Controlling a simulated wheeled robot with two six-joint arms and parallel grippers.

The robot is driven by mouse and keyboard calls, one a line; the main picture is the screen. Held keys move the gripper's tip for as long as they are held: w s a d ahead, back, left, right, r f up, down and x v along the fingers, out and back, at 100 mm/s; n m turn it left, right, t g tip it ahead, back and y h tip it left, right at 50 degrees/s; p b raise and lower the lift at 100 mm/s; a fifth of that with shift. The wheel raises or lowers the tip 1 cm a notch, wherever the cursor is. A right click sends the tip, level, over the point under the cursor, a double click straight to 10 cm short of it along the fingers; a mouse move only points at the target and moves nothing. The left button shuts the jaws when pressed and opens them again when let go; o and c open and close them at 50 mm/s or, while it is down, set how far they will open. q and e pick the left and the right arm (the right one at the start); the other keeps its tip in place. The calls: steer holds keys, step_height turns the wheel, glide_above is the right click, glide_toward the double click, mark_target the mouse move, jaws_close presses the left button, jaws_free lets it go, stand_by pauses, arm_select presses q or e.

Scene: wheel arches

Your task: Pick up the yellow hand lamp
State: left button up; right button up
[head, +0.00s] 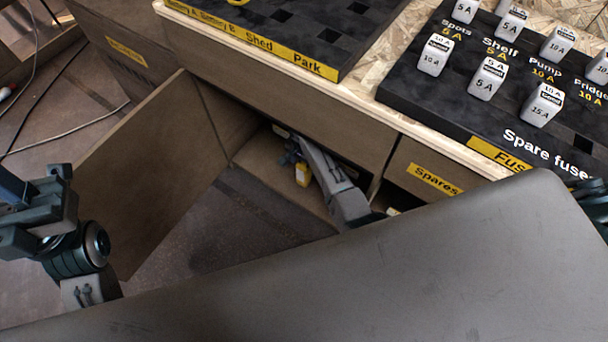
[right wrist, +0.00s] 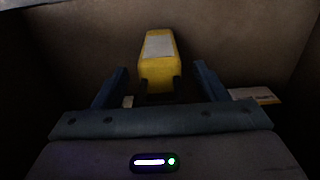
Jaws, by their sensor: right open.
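The yellow hand lamp (right wrist: 158,72) stands inside the low open compartment, with a pale label on its face and a dark part at its bottom. In the head view only a small yellow piece of the lamp (head: 302,174) shows beside my right arm. My right gripper (right wrist: 160,74) is open inside the compartment, one finger on each side of the lamp, with gaps to both. In the head view the right gripper (head: 291,154) is partly hidden by my arm. My left arm's links show at the left edge, but I cannot make out its jaws.
A brown door (head: 150,165) stands open left of the compartment. The bench edge with the Shed and Park labels (head: 285,55) overhangs it. A Spares drawer (head: 433,178) is to the right. A pale flat item (right wrist: 254,95) lies right of the gripper.

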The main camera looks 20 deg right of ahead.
step_height(320, 180, down, 2)
steer(key=shift+r, duration=0.1)
jaws_close()
stand_by(0.4)
